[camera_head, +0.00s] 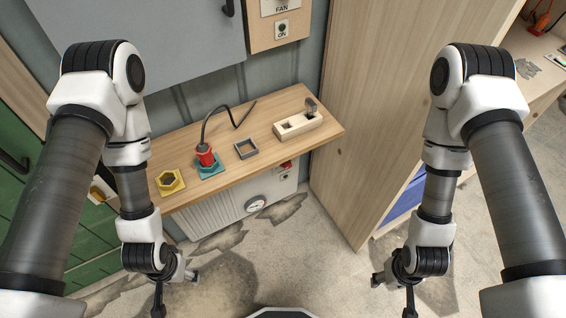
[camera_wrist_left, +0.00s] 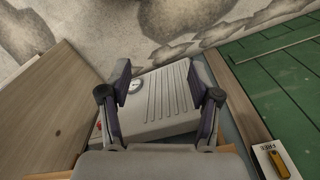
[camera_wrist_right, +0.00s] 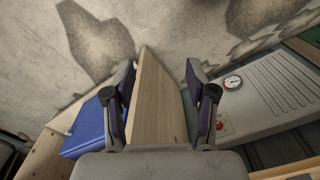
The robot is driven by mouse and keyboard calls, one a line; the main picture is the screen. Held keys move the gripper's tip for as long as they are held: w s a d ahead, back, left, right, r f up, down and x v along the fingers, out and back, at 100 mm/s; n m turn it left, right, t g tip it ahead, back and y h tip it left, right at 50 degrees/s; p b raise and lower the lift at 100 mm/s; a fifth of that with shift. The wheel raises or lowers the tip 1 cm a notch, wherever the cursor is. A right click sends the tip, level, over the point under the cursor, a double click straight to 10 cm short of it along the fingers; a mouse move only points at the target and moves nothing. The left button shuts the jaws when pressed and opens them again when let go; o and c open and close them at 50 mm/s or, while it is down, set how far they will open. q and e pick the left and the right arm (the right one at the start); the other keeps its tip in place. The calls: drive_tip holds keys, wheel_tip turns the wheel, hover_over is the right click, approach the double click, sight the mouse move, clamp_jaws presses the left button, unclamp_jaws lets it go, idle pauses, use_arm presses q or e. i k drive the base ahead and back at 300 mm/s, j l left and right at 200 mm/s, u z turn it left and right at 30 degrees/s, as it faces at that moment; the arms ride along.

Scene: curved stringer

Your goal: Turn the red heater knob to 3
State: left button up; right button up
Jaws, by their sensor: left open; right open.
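The red heater knob (camera_head: 287,165) shows partly below the shelf's front edge in the head view, on a light panel at the heater's right end. It also shows in the right wrist view (camera_wrist_right: 221,126), right of the fingers. Its pointer and the number it stands at are too small to read. The pale ribbed heater (camera_head: 200,217) has a round gauge (camera_head: 256,204) on its front. My left gripper (camera_head: 176,293) is open and empty, in front of the heater's left part. My right gripper (camera_head: 393,293) is open and empty, right of the heater and apart from the knob.
A wooden shelf (camera_head: 225,177) overhangs the heater, bearing a red plug on a teal base (camera_head: 208,163), a yellow socket (camera_head: 171,182), a grey square frame (camera_head: 246,148) and a pale block (camera_head: 298,124). A tall wooden panel (camera_head: 365,120) stands right. The floor in front is clear.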

sight(288, 165)
drive_tip(key=l+u, duration=0.15)
drive_tip(key=l, duration=0.25)
drive_tip(key=k+l+u, duration=0.2)
drive_tip(key=l, duration=0.2)
drive_tip(key=l+u, duration=0.15)
drive_tip(key=l, duration=0.25)
drive_tip(key=k+l+u, duration=0.15)
drive_tip(key=l, duration=0.25)
drive_tip(key=k+l+u, duration=0.2)
drive_tip(key=l, duration=0.15)
drive_tip(key=k+l+u, duration=0.15)
drive_tip(key=l, duration=0.2)
drive_tip(key=i+z, duration=0.35)
drive_tip(key=i+j+z, duration=0.1)
drive_tip(key=z, duration=0.25)
drive_tip(key=i+j+z, duration=0.15)
drive_tip(key=z, duration=0.2)
drive_tip(key=i, duration=0.1)
